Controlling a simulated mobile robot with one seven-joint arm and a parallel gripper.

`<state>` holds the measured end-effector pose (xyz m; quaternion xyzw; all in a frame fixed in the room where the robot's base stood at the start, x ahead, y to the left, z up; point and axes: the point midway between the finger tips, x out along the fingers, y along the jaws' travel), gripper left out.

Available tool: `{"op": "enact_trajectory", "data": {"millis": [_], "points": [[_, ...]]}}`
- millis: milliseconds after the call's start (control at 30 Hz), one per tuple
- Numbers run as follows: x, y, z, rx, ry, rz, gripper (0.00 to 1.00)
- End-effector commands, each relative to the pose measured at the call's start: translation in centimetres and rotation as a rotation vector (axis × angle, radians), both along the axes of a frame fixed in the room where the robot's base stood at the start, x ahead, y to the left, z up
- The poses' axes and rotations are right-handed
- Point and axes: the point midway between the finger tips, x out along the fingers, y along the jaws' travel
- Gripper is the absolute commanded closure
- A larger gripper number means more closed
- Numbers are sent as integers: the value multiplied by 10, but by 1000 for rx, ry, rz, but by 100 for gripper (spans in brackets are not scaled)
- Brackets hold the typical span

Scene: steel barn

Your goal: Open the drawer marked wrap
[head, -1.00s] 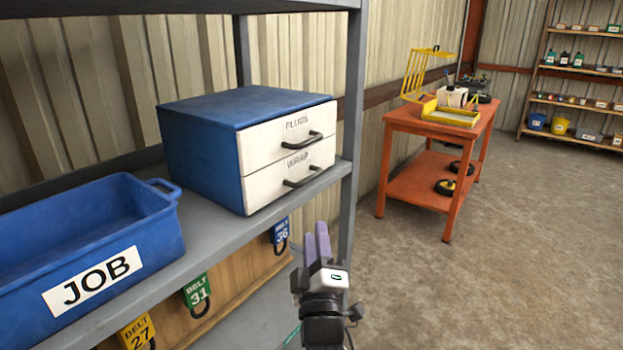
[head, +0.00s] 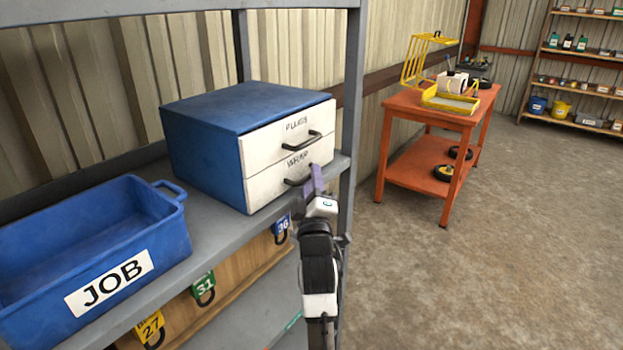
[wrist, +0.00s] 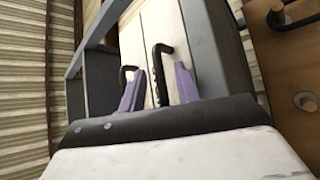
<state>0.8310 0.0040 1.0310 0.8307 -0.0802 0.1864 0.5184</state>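A blue two-drawer cabinet (head: 205,165) with white fronts stands on the grey shelf. Its lower drawer (head: 265,190) is marked WRAP and is shut, with a dark bar handle (head: 292,181). The upper drawer (head: 262,145), whose label looks like PLUGS, is also shut. My gripper (head: 314,178) is at the right part of the lower front, its purple fingers partly hiding that handle. In the wrist view my fingers are apart, and the wrap handle (wrist: 161,62) shows between them. The upper handle (wrist: 127,74) lies left of the left finger, partly hidden. I cannot tell whether the fingers touch the handle.
A blue JOB bin (head: 100,255) sits left on the shelf (head: 215,225). A grey post (head: 350,130) stands close right of my gripper. Belt tags (head: 203,285) hang below the shelf edge. An orange table (head: 425,110) stands farther right, with open floor in front.

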Motion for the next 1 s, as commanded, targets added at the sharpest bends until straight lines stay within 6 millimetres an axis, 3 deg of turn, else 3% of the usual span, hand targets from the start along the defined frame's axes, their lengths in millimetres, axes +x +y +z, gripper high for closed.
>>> {"op": "enact_trajectory", "data": {"millis": [200, 467, 1000], "points": [[0, 0, 0, 0, 0, 0, 67], [0, 0, 0, 0, 0, 0, 100], [-4, -7, -3, 0, -1, -2, 100]]}}
